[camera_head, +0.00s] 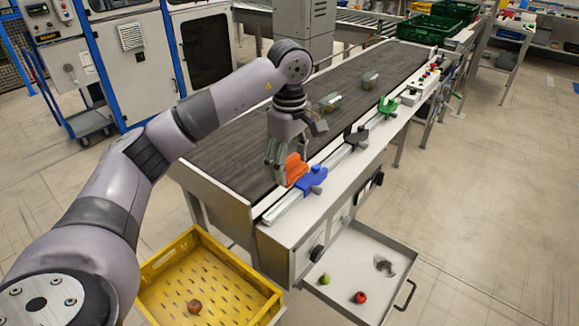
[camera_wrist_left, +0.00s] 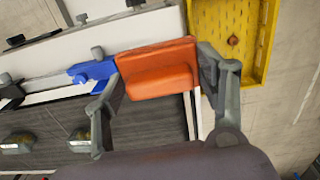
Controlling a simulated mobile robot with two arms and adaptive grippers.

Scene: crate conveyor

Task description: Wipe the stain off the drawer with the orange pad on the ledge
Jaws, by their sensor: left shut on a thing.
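The orange pad (camera_head: 296,169) is between the fingers of my left gripper (camera_head: 280,165), above the near end of the conveyor's ledge. In the left wrist view the pad (camera_wrist_left: 158,70) fills the gap between the two fingers, and the gripper is shut on it. The drawer (camera_head: 345,270) stands open at the front of the conveyor, low and to the right of the gripper. A dark grey stain (camera_head: 384,266) is on the drawer's floor near its right side. A green fruit (camera_head: 324,280) and a red fruit (camera_head: 361,297) also lie in the drawer. My right gripper is out of view.
A blue clamp (camera_head: 312,180) sits on the ledge rail (camera_head: 290,203) beside the pad, with a green clamp (camera_head: 387,107) farther along. A yellow crate (camera_head: 262,284) with a brownish fruit (camera_head: 194,306) stands left of the drawer. Floor to the right is clear.

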